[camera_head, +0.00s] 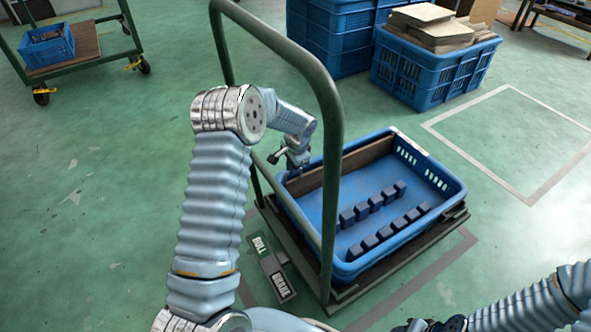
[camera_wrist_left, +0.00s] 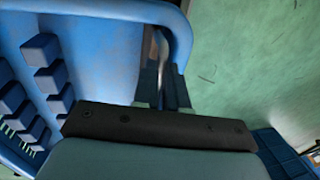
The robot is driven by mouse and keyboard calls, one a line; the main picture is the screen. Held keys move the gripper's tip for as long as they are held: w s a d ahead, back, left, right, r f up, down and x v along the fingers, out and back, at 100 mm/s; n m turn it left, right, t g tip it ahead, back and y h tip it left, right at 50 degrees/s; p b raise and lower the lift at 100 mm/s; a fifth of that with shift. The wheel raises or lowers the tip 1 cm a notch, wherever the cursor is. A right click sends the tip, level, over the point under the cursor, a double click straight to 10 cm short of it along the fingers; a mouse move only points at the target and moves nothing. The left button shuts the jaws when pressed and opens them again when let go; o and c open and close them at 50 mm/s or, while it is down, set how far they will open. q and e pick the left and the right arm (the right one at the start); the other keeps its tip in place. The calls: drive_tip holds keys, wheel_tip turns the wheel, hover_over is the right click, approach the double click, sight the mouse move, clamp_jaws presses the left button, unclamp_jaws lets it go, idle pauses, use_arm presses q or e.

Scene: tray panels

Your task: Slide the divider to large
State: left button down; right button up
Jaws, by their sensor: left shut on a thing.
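The divider (camera_head: 350,159) looks like a brown board standing on edge inside the blue tray (camera_head: 455,190), along its far wall. My left gripper (camera_head: 298,168) is at the divider's left end, by the tray's left corner. In the left wrist view its fingers (camera_wrist_left: 163,92) are shut around a thin upright edge next to the tray's rounded corner. That edge appears to be the divider's end; the grip itself is partly hidden. My right gripper (camera_head: 440,325) shows only in part at the bottom edge, so its jaws cannot be made out. No "large" mark is readable.
Two rows of dark blue blocks (camera_head: 376,203) stand on the tray floor. Blue crates (camera_head: 435,65) stand behind. Floor to the right is clear.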

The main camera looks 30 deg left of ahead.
use_arm(q)
drive_tip(key=shift+a, duration=0.15)
drive_tip(key=c, duration=1.2)
unclamp_jaws()
drive_tip(key=shift+o, duration=0.2)
wheel_tip(320, 180, up, 14)
drive_tip(key=s+d+p, duration=0.1)
drive_tip(key=d, duration=0.1)
drive_tip(key=shift+s+d+f+p, duration=0.2)
drive_tip(key=shift+p, duration=0.1)
